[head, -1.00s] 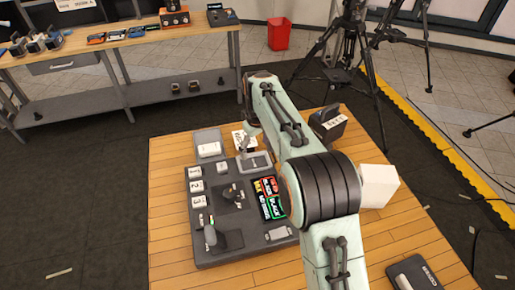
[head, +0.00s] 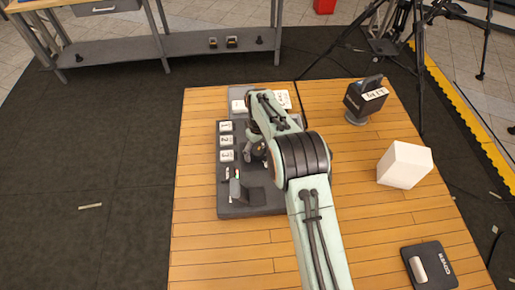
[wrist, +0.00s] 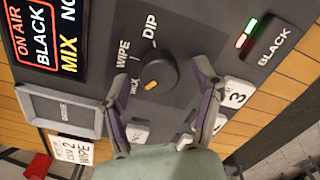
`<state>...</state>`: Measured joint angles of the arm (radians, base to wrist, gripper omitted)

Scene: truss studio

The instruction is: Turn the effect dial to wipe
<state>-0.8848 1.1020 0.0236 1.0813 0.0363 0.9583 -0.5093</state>
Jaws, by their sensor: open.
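The effect dial (wrist: 158,72) is a round black knob on the dark switcher panel (head: 233,210). In the wrist view, the labels MIX (wrist: 133,86), WIPE (wrist: 123,52) and DIP (wrist: 149,27) curve around it. Its orange mark sits on the side towards the lower left, nearest MIX. My gripper (wrist: 160,72) is open, with one finger on each side of the dial; gaps show, and I cannot tell if either finger touches. In the head view my arm hides the dial and most of the gripper. A white card (wrist: 72,149) reads CAM 2 WIPE.
Numbered white buttons (head: 226,141) line the panel's left side, and a lever (head: 235,187) stands at its front. A white block (head: 405,165) stands right; the wooden table between is clear.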

